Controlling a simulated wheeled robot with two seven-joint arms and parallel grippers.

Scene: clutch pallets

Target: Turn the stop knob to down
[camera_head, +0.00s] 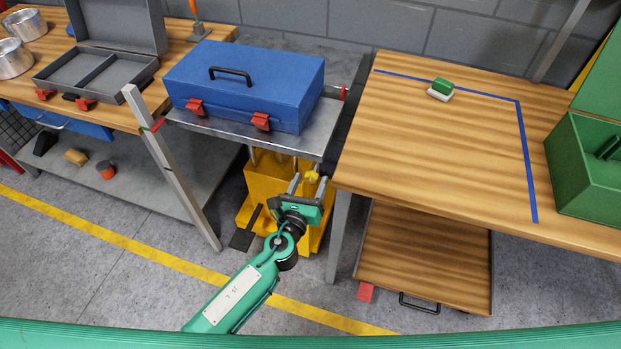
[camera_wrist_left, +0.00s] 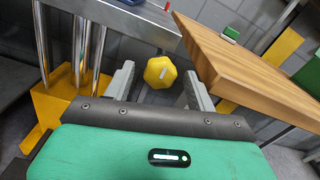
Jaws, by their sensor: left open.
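The yellow knob (camera_wrist_left: 159,72) is many-sided, with a pale bar on its face pointing toward the lower right in the left wrist view. In the head view, the knob (camera_head: 312,176) shows small at the front of a yellow base (camera_head: 262,185), under the steel tabletop. My left gripper (camera_head: 308,187) is open, its fingers toward the knob. In the left wrist view, the knob appears between the fingers of this gripper (camera_wrist_left: 158,84), beyond the tips and apparently untouched. My right gripper is out of view.
A blue toolbox (camera_head: 240,85) lies on the steel tabletop (camera_head: 230,128) above the knob. A wooden bench (camera_head: 430,150) stands close on the right; its corner is near the gripper in the left wrist view. Steel posts (camera_wrist_left: 80,45) stand left of the knob.

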